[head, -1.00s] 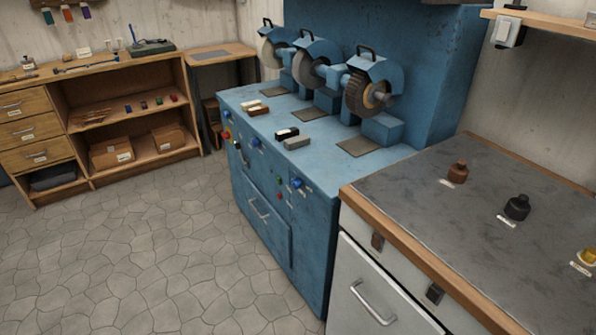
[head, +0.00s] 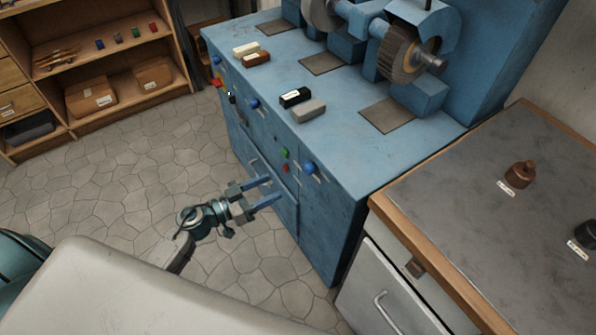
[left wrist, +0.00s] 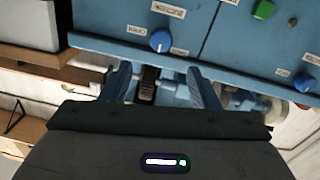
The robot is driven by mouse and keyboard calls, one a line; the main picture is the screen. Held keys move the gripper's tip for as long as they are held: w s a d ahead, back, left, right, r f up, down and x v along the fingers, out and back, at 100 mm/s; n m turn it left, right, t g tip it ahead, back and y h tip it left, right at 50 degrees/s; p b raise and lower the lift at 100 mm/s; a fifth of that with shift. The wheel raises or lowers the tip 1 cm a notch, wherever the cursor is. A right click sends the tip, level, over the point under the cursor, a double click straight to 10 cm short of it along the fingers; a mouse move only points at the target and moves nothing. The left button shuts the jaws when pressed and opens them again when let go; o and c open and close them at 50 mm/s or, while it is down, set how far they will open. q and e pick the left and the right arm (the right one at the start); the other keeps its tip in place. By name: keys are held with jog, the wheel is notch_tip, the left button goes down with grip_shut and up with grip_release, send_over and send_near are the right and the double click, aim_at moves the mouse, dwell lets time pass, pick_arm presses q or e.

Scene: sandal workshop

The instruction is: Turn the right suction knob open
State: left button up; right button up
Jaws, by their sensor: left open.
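The right suction knob (head: 310,168) is a round blue knob with a pale pointer mark, near the right end of the blue bench's front panel. It also shows in the left wrist view (left wrist: 160,40), just beyond the fingertips, with upside-down labels around it; the one at its left seems to read OPEN. My left gripper (head: 275,187) is open and empty, in front of the panel, left of and a little below the knob in the head view. In the left wrist view its fingers (left wrist: 159,68) are spread, with the knob between their lines, apart from it. My right gripper is not in view.
A green button (head: 285,153) and a red button (head: 286,168) sit left of the knob. Another blue knob (head: 253,103) is farther left. A drawer handle is below the panel. A grey-topped cabinet (head: 450,185) stands close at right. The floor (head: 130,180) at left is clear.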

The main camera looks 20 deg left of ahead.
aim_at(305, 170)
pick_arm(q)
jog(key=p+x, duration=0.1)
jog(key=x, duration=0.8)
jog(key=shift+a, duration=0.1)
jog(key=shift+w+d+f, duration=0.1)
jog(key=shift+w+d, duration=0.3)
jog(key=shift+w, duration=0.05)
jog(key=c, duration=1)
jog(key=shift+o, duration=0.2)
